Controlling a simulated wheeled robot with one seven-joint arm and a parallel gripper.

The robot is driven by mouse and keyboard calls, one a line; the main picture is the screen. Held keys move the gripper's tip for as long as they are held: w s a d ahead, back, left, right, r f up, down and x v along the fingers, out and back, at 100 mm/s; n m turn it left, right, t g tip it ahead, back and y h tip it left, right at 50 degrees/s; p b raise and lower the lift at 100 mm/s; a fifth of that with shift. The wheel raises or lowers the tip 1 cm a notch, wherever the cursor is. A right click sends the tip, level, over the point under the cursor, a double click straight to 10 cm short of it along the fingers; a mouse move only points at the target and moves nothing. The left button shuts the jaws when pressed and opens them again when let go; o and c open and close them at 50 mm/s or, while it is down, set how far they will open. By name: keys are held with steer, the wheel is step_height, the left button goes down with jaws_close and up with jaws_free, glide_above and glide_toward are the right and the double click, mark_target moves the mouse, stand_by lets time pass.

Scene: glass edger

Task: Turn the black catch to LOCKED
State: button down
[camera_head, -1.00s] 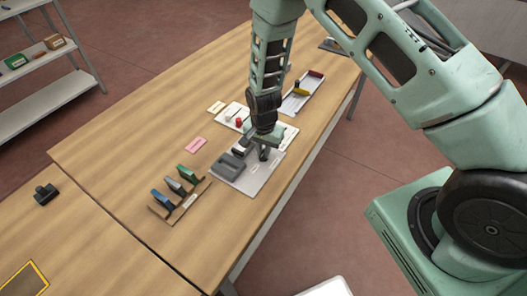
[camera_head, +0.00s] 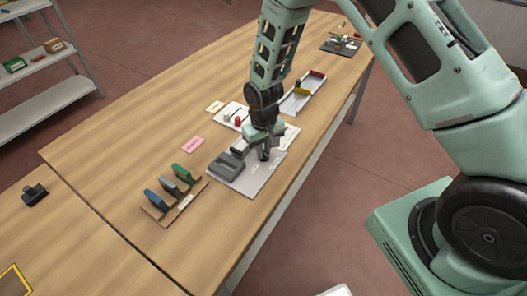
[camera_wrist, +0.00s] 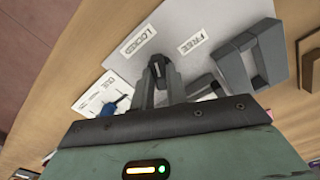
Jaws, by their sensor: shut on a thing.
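The black catch (camera_wrist: 157,67) stands on a pale grey plate (camera_wrist: 200,16). In the wrist view my gripper (camera_wrist: 160,76) is shut on it, one finger on each side. The LOCKED label (camera_wrist: 138,42) lies to the upper left of the catch and the FREE label (camera_wrist: 193,42) to the upper right. The fingers hide part of the catch, so its exact angle is hard to tell. In the head view my gripper (camera_head: 266,150) reaches down to the plate (camera_head: 257,178) near the table's right edge.
A dark grey block-like fixture (camera_head: 226,165) sits on the plate beside the catch. A rack with blue, grey and green pieces (camera_head: 182,208) stands nearer on the table. A white panel with a red knob (camera_head: 230,113) and a long tray (camera_head: 292,103) lie beyond.

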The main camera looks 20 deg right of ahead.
steer(key=n+b, duration=0.1)
steer(key=n, duration=0.4)
steer(key=shift+w, duration=0.1)
steer(key=shift+r, duration=0.1)
stand_by(0.4)
steer(key=c, duration=1.4)
jaws_free()
step_height(320, 180, up, 17)
steer(key=b, duration=0.2)
steer(key=shift+r, duration=0.15)
